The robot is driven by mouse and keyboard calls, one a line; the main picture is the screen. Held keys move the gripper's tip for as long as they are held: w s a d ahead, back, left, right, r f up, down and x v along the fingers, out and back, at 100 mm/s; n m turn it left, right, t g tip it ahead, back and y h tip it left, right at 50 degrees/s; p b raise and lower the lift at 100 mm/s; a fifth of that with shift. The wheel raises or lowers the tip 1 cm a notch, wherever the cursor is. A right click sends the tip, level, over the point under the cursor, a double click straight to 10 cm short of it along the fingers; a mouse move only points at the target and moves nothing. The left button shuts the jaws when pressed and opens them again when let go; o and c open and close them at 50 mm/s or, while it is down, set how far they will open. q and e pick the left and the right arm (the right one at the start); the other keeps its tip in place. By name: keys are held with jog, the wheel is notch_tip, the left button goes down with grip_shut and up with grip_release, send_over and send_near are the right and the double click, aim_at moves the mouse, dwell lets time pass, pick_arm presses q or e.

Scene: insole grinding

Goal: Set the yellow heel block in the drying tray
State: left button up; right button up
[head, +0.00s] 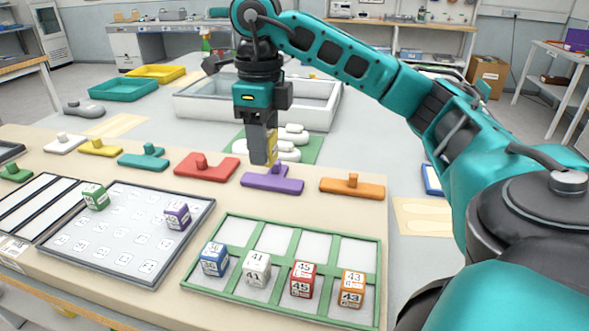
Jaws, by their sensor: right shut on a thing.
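My right gripper (263,153) hangs pointing down above the purple knobbed piece on the beige bench. It is shut on the yellow heel block (271,147), which is mostly hidden by the fingers. Which tray is the drying tray is not marked. A green-framed tray (284,228) at the front has blue, white, red and orange number blocks in its near row; its far row is empty. A grey tray (150,283) to its left, with a grid of printed squares, carries a green block (95,196) and a purple block (177,215). My left gripper is not in view.
A row of knobbed pieces, including red (207,169), purple (272,184) and orange (352,190), lies behind the trays. A white-walled bin (215,108) and white insole shapes on a green mat (314,147) stand farther back. A striped black-and-white rack (32,222) is at left.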

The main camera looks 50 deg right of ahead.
jog(key=shift+s+d+f, duration=0.1)
jog(key=shift+s+d, duration=0.05)
jog(key=shift+d, duration=0.1)
notch_tip(320, 180, down, 14)
jog(key=b, duration=0.4)
jog(key=shift+s+f, duration=0.1)
jog(key=shift+f, duration=1)
notch_tip(320, 180, down, 4)
jog(key=shift+r+b, duration=0.25)
jog(key=shift+b, duration=0.15)
jog(key=shift+f, duration=0.15)
jog(key=o, duration=1.1)
